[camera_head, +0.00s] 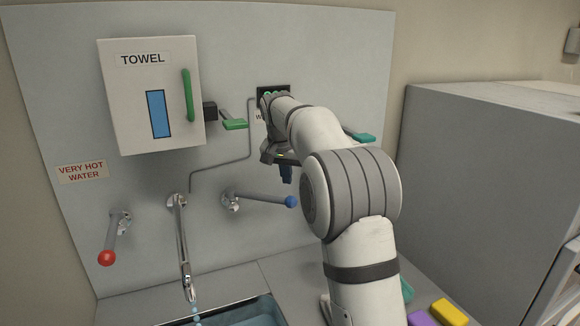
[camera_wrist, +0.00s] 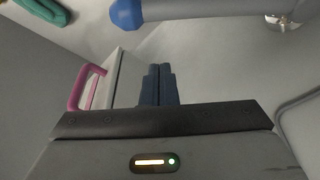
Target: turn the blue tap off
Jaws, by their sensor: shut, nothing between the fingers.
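The blue tap is a grey lever with a blue ball end (camera_head: 291,201) on the wall panel, right of the spout (camera_head: 181,240). Its lever lies nearly level, pointing right and slightly away from the wall mount. Blue drops (camera_head: 196,312) show below the spout, over the basin. My gripper (camera_head: 287,174) is just above the blue ball in the head view, fingers pointing down and apart from it. In the wrist view, the fingertips of my gripper (camera_wrist: 158,68) are together and empty; the blue ball (camera_wrist: 126,14) and lever are at the top.
A red-ended tap (camera_head: 106,257) hangs at left under a "VERY HOT WATER" label. A white TOWEL box (camera_head: 150,95) with a green handle is above. A green lever (camera_head: 235,124) juts out near my arm. A grey cabinet (camera_head: 480,190) stands at right; yellow and purple blocks (camera_head: 449,312) lie on the counter.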

